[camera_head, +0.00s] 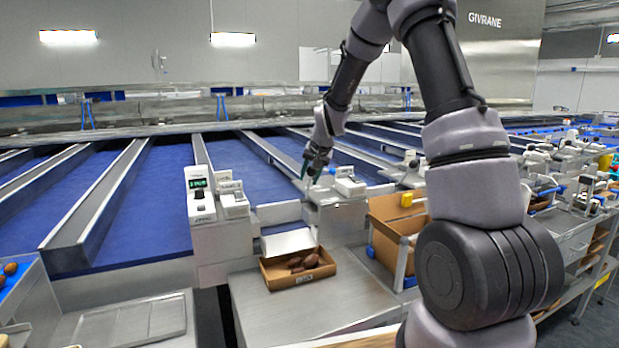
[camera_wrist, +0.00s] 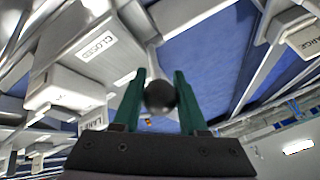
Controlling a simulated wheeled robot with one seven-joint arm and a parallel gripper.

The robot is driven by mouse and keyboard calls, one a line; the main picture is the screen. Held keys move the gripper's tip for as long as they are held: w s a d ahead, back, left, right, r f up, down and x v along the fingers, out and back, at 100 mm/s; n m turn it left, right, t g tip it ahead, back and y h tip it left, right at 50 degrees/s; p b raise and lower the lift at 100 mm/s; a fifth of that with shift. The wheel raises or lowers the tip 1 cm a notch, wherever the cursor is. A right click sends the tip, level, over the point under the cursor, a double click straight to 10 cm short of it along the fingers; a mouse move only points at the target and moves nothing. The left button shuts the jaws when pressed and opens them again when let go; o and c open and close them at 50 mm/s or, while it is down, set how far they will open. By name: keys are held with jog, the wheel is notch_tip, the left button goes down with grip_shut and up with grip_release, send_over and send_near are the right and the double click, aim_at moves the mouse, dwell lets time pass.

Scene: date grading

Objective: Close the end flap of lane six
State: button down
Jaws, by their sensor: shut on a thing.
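My gripper (camera_head: 309,170) is at the front end of the sorting lanes in the head view, above a metal ledge beside a white unit (camera_head: 348,185). In the wrist view my green fingers (camera_wrist: 160,78) stand on both sides of a dark round knob (camera_wrist: 160,96), shut on it. A pale lever runs from the knob toward the lane. A plate marked CLOSED (camera_wrist: 97,46) is on the metalwork to its left. The end flap itself cannot be made out clearly, and no lane number is readable.
Blue lanes (camera_head: 155,205) with metal dividers run behind. A cardboard box of dates (camera_head: 300,281) stands on the steel bench (camera_head: 345,305). A display unit (camera_head: 200,194) is left of my gripper. A taller carton (camera_head: 391,236) stands to the right.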

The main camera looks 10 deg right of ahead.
jog(key=shift+d, duration=0.1)
dwell(0.4)
jog(key=shift+c, duration=2.3)
grip_release()
jog(key=v, duration=1)
jog(key=shift+s+r, duration=0.2)
jog(key=shift+r, duration=0.15)
jog(key=s+d+r, duration=0.1)
jog(key=s+r, duration=0.4)
jog(key=s, duration=0.3)
jog(key=s+d+r, duration=0.1)
jog(key=s+r, duration=0.5)
jog(key=s, duration=0.2)
jog(key=s+r, duration=0.1)
jog(key=s, duration=1.5)
jog(key=shift+d+n+t, duration=0.3)
jog(key=shift+d+t, duration=0.1)
jog(key=shift+d, duration=0.1)
